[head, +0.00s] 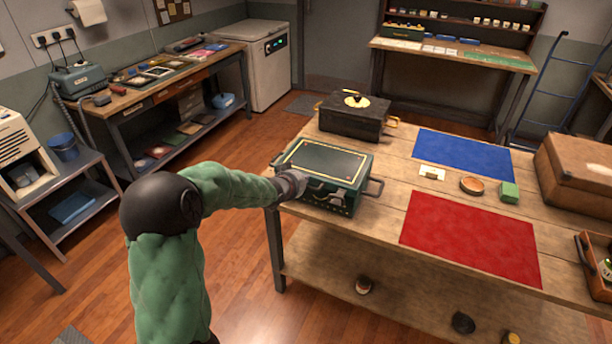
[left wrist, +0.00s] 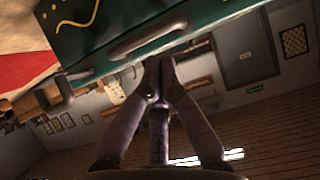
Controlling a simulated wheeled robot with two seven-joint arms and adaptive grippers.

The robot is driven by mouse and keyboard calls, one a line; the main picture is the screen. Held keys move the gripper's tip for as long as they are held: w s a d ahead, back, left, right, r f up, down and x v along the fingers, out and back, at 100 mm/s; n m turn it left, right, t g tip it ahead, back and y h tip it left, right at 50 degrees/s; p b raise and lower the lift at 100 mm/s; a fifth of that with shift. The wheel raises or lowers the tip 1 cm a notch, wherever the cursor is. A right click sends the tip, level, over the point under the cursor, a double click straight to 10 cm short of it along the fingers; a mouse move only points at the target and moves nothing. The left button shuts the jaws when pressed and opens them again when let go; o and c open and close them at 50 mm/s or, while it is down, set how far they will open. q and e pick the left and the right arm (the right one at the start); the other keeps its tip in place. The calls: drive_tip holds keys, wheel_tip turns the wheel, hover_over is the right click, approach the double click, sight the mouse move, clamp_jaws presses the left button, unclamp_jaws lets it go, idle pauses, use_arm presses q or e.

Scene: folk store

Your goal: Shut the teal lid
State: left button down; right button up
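The teal box (head: 343,198) stands at the left end of the wooden table. Its lid (head: 325,160), dark on top with a gold border line, lies flat over the box and looks closed; I see no gap. Clasps show on the front and a handle on the right side. My left gripper (head: 296,183) is at the box's left side, close to the lid edge. In the left wrist view the gripper (left wrist: 160,68) has its fingertips together with nothing visible between them, by the teal side (left wrist: 185,30) and its handle (left wrist: 145,37). Contact is unclear. My right gripper is out of view.
A black box (head: 352,118) with a gold-topped knob stands behind the teal one. A brown case (head: 580,175) stands farther right.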

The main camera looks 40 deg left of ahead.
use_arm(q)
drive_tip(key=f, duration=0.2)
drive_tip(key=shift+s+d+f+b, duration=0.15)
drive_tip(key=shift+s+f+b, duration=0.15)
drive_tip(key=shift+s+b, duration=0.1)
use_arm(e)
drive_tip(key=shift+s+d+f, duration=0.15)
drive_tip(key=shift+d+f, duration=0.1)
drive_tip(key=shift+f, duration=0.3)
use_arm(q)
drive_tip(key=shift+f, duration=0.1)
wheel_tip(320, 180, up, 5)
drive_tip(key=w+p, duration=0.1)
drive_tip(key=p, duration=0.2)
drive_tip(key=s+d+f+p, duration=0.1)
drive_tip(key=s+d, duration=0.1)
drive_tip(key=s, duration=0.7)
drive_tip(key=shift+s+f, duration=0.25)
drive_tip(key=shift+s, duration=0.05)
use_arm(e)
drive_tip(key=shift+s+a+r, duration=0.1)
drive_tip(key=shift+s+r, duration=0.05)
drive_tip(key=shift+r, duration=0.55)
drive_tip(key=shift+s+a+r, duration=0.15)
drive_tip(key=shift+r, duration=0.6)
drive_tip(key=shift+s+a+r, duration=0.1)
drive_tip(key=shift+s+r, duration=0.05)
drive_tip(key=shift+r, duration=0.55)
